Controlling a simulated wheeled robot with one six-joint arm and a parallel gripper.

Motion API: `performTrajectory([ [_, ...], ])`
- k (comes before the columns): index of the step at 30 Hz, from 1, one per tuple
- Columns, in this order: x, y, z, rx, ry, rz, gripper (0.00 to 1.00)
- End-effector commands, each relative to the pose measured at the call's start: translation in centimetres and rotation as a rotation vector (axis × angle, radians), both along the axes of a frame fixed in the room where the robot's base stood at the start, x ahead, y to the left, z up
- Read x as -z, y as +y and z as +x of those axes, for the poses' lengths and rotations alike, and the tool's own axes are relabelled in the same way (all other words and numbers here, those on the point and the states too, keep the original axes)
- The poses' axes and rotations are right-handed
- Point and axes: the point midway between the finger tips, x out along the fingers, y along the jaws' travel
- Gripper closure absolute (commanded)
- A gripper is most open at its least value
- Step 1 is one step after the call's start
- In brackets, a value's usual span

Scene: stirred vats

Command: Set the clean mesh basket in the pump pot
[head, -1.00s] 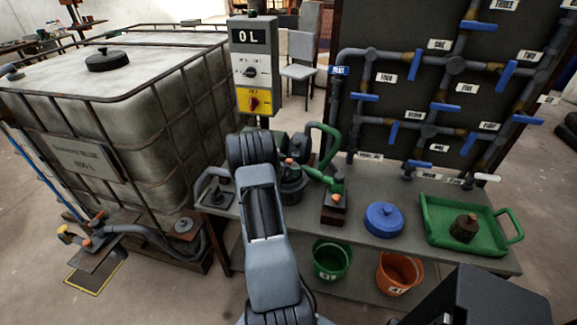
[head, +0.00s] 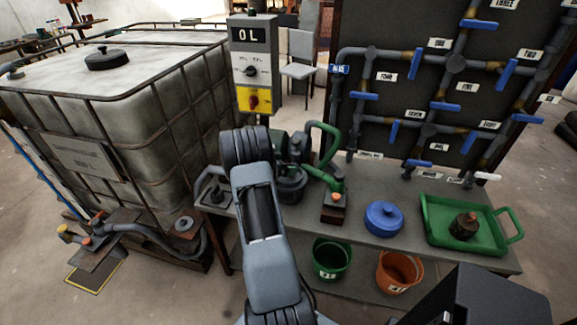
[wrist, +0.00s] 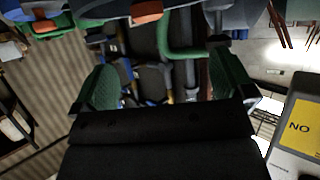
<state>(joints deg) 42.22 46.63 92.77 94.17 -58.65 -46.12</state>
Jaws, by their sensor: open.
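A small dark cylinder with a brownish top (head: 464,225) stands in the green tray (head: 430,236) at the right of the bench. It may be a mesh basket, but I cannot make out mesh or whether it is clean. The pump (head: 291,186), with a dark round body that may be the pot, sits mid-bench, partly hidden by my arm. Its opening is not clear to see. A blue round lid-like piece (head: 384,218) lies on the bench between them. My gripper (wrist: 165,85) is open in the wrist view, its green pads wide apart with nothing held. The head view hides it behind my arm.
A control box (head: 254,65) reading 0 L stands behind the bench. A panel of pipes with blue valves (head: 440,90) rises behind it. A large caged tank (head: 110,95) is at left. Green (head: 331,261) and orange (head: 393,273) buckets sit under the bench edge.

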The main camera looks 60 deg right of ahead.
Motion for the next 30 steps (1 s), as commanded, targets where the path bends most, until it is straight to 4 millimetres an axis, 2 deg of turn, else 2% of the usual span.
performTrajectory([
  [6, -2.0, 3.8, 1.7, -0.002, -0.002, -0.002, 0.0],
  [12, -3.3, 6.3, 2.8, -0.002, 0.0, 0.0, 0.0],
  [16, -3.8, 7.3, 3.2, -0.001, 0.0, 0.0, 0.0],
  [23, -4.3, 8.0, 3.6, -0.007, -0.004, -0.002, 0.0],
  [26, -5.6, 8.5, 5.1, -0.089, -0.049, -0.018, 0.0],
  [29, -8.8, 10.3, 9.1, -0.308, -0.158, -0.042, 0.0],
  [30, -10.5, 11.9, 11.2, -0.434, -0.212, -0.045, 0.0],
])
